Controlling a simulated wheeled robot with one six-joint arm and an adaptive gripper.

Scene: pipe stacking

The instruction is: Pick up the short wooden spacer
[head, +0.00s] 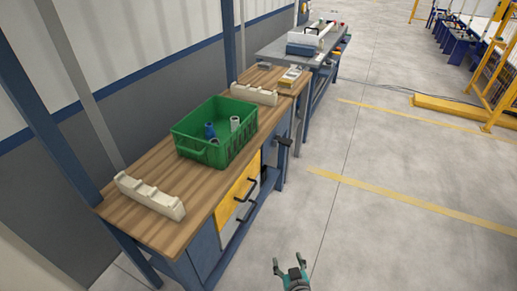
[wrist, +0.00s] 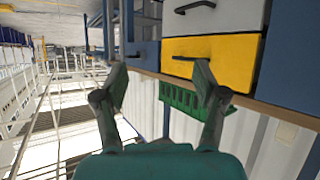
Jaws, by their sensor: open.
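I cannot clearly make out a short wooden spacer in either view. Two pale notched blocks lie on the wooden bench (head: 128,212): a near block (head: 149,196) at its front end and a far block (head: 254,94) behind the green crate. Either is too plain at this size to name as the spacer. My gripper (head: 288,262) is at the bottom of the head view, over the floor to the right of the bench, apart from everything. In the wrist view its fingers (wrist: 160,76) are spread wide with nothing between them.
The green crate (head: 190,148) on the bench holds a blue pipe piece (head: 210,131) and grey pipe pieces (head: 235,123). The yellow drawer (head: 243,193) and handles face the aisle. A clamp-like dark part (head: 284,142) juts from the bench side.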

